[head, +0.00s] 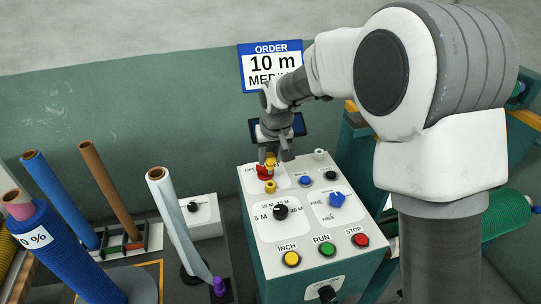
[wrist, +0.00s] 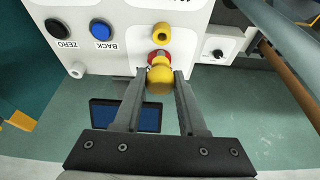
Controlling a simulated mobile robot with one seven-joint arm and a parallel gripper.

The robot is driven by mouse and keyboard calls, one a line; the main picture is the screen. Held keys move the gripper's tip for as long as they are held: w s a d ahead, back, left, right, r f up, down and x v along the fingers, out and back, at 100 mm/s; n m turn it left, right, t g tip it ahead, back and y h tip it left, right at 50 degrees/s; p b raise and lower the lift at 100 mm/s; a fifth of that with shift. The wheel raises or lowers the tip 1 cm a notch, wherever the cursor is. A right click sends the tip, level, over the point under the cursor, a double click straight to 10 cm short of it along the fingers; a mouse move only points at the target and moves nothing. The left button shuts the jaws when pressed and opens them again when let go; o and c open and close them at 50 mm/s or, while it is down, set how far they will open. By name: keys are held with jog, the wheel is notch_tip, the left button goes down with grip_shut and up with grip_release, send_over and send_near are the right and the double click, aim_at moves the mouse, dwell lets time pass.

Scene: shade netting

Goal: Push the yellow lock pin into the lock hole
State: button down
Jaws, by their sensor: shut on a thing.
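The yellow lock pin (wrist: 160,80) has a rounded yellow head and sits between my fingertips in the wrist view; my gripper (wrist: 158,78) is shut on it. In the head view my gripper (head: 270,154) points down at the back left of the control box. A red part (wrist: 153,57) shows just beyond the pin; in the head view this red part (head: 264,172) is below the fingers. A second, short yellow cylinder (wrist: 162,33) stands on the panel nearby, also visible in the head view (head: 270,187).
The control box (head: 257,247) carries a blue BACK button (wrist: 100,29), a black ZERO button (wrist: 56,27), a black dial (head: 281,212) and a blue knob (head: 336,200). INCH, RUN and STOP buttons line the front. Fabric rolls (head: 178,222) stand left.

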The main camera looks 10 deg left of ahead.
aim_at(271, 170)
jog(key=shift+f+b, duration=0.95)
jog(key=shift+f, duration=0.6)
jog(key=shift+f+b, duration=1.05)
jog(key=shift+f+b, duration=0.55)
jog(key=shift+f, duration=0.15)
jog(key=shift+c, duration=1.9)
grip_release()
jog(key=shift+r, duration=0.1)
jog(key=v, duration=1.7)
jog(key=shift+s+r, duration=0.1)
jog(key=shift+r, duration=0.05)
